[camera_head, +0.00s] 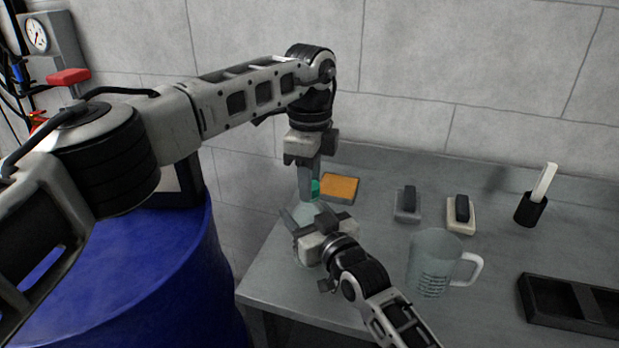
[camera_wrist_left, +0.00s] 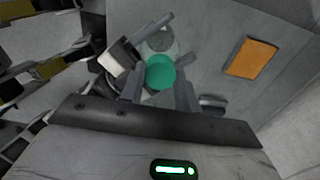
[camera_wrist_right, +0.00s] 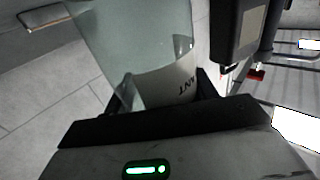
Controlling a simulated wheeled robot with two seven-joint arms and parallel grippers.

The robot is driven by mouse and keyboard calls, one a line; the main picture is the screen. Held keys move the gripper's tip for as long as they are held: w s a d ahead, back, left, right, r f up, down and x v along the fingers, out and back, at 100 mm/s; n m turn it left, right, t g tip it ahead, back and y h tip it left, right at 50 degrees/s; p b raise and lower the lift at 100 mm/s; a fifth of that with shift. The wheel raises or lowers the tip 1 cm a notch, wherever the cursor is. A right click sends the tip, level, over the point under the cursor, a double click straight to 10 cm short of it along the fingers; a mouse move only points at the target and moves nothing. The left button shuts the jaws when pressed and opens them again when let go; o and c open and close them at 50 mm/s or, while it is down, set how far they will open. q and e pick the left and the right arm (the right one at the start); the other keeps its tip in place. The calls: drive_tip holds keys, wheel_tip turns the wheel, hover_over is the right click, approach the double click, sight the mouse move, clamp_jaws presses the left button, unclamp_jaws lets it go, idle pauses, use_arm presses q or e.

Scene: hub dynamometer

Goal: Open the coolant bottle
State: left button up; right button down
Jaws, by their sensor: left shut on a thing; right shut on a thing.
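The coolant bottle (camera_head: 300,213) is translucent grey with a green cap (camera_head: 315,188) and stands near the table's left edge, partly hidden by my grippers. My left gripper (camera_head: 309,185) comes down from above and is shut on the cap. In the left wrist view the round green cap (camera_wrist_left: 160,72) sits between its fingers. My right gripper (camera_head: 312,225) reaches in from the front right and is shut on the bottle's body. In the right wrist view the clear bottle (camera_wrist_right: 150,55), with a label partly reading "ANT", fills the space between the fingers.
An orange sponge-like block (camera_head: 340,188) lies just right of the bottle. Two small switch-like blocks (camera_head: 407,205) (camera_head: 461,214), a clear measuring jug (camera_head: 432,262), a black holder (camera_head: 531,208) and a dark tray (camera_head: 572,303) stand further right. A blue drum (camera_head: 150,265) is at the left.

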use_arm(q)
drive_tip(key=shift+r, duration=0.25)
idle(0.4)
drive_tip(key=shift+r, duration=0.9)
drive_tip(key=shift+r, duration=2)
use_arm(e)
drive_tip(key=shift+c, duration=2)
unclamp_jaws()
